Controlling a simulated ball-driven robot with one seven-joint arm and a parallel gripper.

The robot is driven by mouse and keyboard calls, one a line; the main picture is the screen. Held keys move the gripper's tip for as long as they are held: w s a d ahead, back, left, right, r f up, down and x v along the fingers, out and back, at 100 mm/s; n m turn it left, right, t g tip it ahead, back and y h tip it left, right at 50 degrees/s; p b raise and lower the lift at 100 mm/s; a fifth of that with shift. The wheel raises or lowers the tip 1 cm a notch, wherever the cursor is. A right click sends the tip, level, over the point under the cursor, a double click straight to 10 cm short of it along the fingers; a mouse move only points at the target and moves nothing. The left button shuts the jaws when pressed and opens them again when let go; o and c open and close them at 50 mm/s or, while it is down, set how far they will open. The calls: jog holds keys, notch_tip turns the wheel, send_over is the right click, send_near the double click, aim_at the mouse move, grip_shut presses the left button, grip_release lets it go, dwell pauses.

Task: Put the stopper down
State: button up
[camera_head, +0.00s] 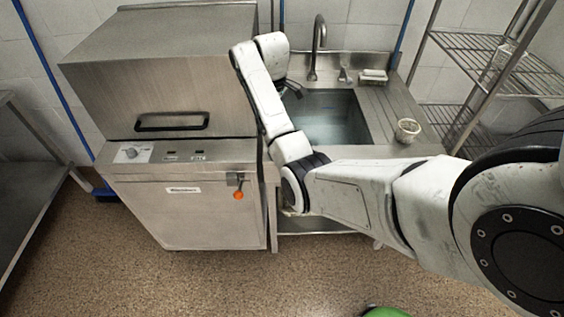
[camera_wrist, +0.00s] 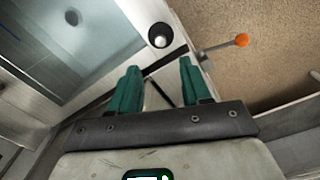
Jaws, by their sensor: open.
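What looks like the stopper (camera_wrist: 160,36), a round dark piece with a pale, shiny centre, sits on the light metal ledge beside the sink in the wrist view. My gripper (camera_wrist: 160,67) is open, with its two green fingers apart and nothing between them. The stopper lies just beyond the fingertips, roughly in line with the gap. In the head view my gripper (camera_head: 291,88) is small and partly hidden at the left edge of the sink (camera_head: 362,120). I cannot make out the stopper there.
The sink floor with its dark drain (camera_wrist: 72,17) lies left of the stopper. A lever with an orange knob (camera_wrist: 241,40) sticks out at right. The large steel machine (camera_head: 180,95) stands left of the sink. A small basket (camera_head: 408,131) sits on the drainboard; wire shelves (camera_head: 480,70) stand right.

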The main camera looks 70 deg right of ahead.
jog(key=s+a+f, duration=0.2)
jog(key=a+f, duration=0.4)
jog(key=a, duration=0.5)
jog(key=s+a+f, duration=0.2)
jog(key=a+f, duration=0.4)
jog(key=a, duration=0.4)
jog(key=s+a+t, duration=0.1)
jog(key=s+a, duration=1.2)
jog(key=a, duration=0.1)
jog(key=shift+s+m, duration=0.25)
jog(key=shift+m, duration=0.05)
